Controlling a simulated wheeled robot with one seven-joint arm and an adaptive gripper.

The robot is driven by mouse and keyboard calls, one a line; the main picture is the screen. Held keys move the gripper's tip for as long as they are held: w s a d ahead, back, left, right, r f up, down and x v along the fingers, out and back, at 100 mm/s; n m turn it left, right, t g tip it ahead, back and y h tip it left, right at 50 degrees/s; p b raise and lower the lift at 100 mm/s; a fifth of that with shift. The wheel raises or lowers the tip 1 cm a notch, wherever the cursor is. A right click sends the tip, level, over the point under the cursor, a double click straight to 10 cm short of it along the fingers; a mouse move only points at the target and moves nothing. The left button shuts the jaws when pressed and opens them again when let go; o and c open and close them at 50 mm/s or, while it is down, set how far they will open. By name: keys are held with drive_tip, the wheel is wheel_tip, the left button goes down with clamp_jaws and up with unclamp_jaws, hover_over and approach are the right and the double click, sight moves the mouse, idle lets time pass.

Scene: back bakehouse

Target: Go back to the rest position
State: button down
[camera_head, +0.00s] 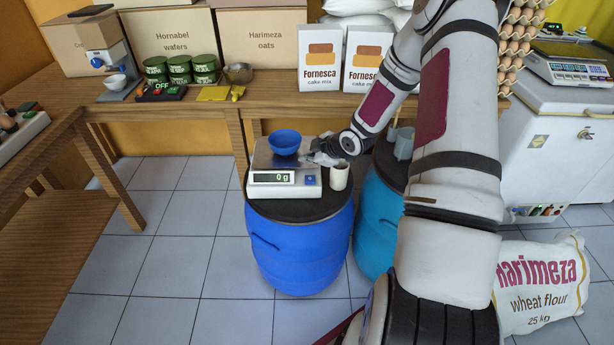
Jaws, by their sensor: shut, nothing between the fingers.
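My gripper (314,152) is at the end of my arm, low over the right side of a kitchen scale (262,190). It is shut and holds nothing that I can see. The scale stands on the dark lid of a blue barrel (300,250) and reads 0 g. A blue bowl (285,142) sits on the scale's pan, just left of my gripper. A white cup (340,175) stands on the lid right of the scale, just below my wrist. I cannot tell whether my fingers touch the pan.
A second, teal barrel (376,220) stands close right, partly behind my arm. A wooden bench (285,82) behind carries boxes, green tins and cake mix packs. A flour sack (540,285) lies at right by a white chest (560,140). The tiled floor (175,250) at left is clear.

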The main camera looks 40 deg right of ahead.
drive_tip(key=s+a+r+m+g+h+p, duration=0.1)
drive_tip(key=s+a+r+m, duration=0.2)
drive_tip(key=r, duration=0.6)
drive_tip(key=s+a+r+g+h+p, duration=0.1)
drive_tip(key=s+a+r+h, duration=0.15)
drive_tip(key=s+r, duration=0.45)
drive_tip(key=s+a+r+m+g+h+p, duration=0.15)
drive_tip(key=a+r, duration=0.25)
drive_tip(key=r, duration=0.7)
drive_tip(key=s+a+r+m+y+p, duration=0.1)
drive_tip(key=s+a+r+m, duration=0.1)
drive_tip(key=s, duration=0.6)
drive_tip(key=s+a+r+m+g+y, duration=0.1)
drive_tip(key=s+a+r+m, duration=0.1)
drive_tip(key=s+a+r, duration=0.2)
drive_tip(key=s+a+r+m+y+p, duration=0.1)
drive_tip(key=s+a+r+m, duration=0.1)
drive_tip(key=s+a, duration=0.6)
drive_tip(key=s+r, duration=0.1)
drive_tip(key=s, duration=0.5)
drive_tip(key=shift+r+y+p, duration=0.3)
drive_tip(key=shift+y+p, duration=0.05)
drive_tip(key=shift+y, duration=0.05)
